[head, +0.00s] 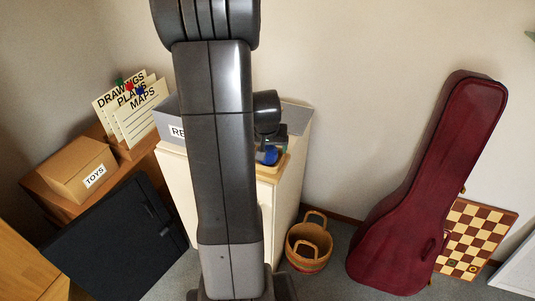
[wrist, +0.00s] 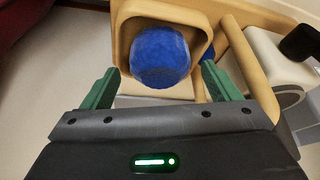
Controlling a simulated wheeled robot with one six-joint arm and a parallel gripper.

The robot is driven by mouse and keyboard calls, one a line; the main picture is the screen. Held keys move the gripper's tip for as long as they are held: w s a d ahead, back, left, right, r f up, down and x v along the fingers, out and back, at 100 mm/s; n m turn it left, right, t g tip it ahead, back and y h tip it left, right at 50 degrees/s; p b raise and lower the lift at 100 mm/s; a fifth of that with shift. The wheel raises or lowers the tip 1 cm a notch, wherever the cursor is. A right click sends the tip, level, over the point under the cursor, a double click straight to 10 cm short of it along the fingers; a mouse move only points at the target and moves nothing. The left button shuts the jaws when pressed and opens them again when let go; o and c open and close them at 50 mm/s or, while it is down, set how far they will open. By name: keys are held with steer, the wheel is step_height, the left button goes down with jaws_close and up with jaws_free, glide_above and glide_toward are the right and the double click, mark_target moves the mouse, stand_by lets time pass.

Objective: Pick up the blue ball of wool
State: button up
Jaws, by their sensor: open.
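The blue ball of wool (wrist: 160,56) sits in a light wooden tray (wrist: 124,22) in the wrist view. In the head view a small part of the blue ball (head: 270,156) shows on top of the cream cabinet, mostly hidden by my arm. My gripper (wrist: 155,85) is open, with one green finger to each side of the ball's near edge. The fingers do not visibly touch the ball. My gripper is largely hidden behind my arm in the head view.
A grey box (head: 168,122) stands on the cream cabinet (head: 284,200) beside my arm. A woven basket (head: 309,246) and a dark red guitar case (head: 425,190) are on the floor to the right. A TOYS box (head: 80,168) is at left.

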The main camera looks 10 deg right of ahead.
steer(key=shift+w+f, duration=0.2)
steer(key=shift+f, duration=0.3)
steer(key=shift+c, duration=0.4)
steer(key=c, duration=1)
steer(key=shift+r, duration=0.1)
